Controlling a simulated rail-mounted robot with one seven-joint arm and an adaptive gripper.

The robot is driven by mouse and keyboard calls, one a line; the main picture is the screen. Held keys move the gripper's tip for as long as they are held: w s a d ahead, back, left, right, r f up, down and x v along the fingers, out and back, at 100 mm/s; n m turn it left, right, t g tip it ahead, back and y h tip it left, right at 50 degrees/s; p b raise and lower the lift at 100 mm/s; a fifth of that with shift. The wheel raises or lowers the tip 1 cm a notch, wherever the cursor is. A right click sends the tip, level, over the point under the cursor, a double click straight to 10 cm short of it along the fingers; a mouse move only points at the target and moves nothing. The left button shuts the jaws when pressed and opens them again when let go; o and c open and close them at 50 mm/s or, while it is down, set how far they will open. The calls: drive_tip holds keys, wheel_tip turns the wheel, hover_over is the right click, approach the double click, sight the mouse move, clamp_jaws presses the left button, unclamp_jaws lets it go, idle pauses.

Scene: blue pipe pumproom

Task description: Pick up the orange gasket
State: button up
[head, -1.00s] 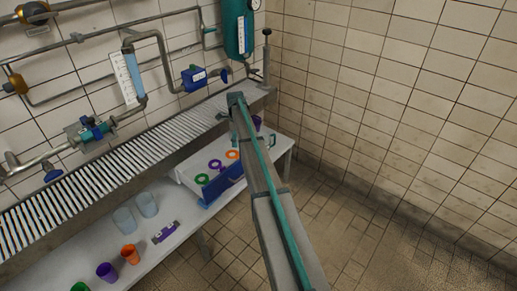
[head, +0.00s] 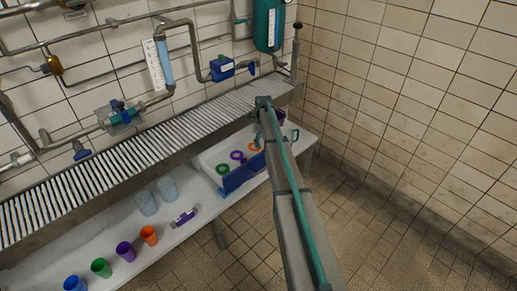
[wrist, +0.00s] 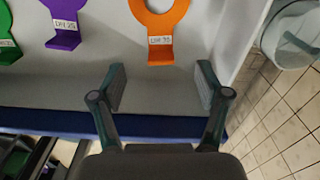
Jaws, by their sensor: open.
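The orange gasket (wrist: 160,14) is a flat ring with a labelled tab at the top middle of the wrist view. It lies in a white tray with a blue front edge. In the head view the orange gasket (head: 254,147) shows partly, beside my arm. My gripper (wrist: 161,82) is open and empty over the near part of the tray, with the gasket's tab ahead of and between the fingertips, apart from them. The gripper itself is hidden behind my arm in the head view.
A purple gasket (wrist: 63,22) and a green gasket (wrist: 7,45) lie left of the orange one. A clear jug (wrist: 291,35) stands right of the tray wall (wrist: 240,40). Several coloured cups, including an orange cup (head: 149,235), stand on the bench's left part.

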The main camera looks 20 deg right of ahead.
sight(263, 148)
wheel_tip(263, 148, down, 5)
drive_tip(key=shift+s+d+p, duration=0.1)
drive_tip(key=shift+p, duration=0.3)
drive_tip(key=c, duration=1.1)
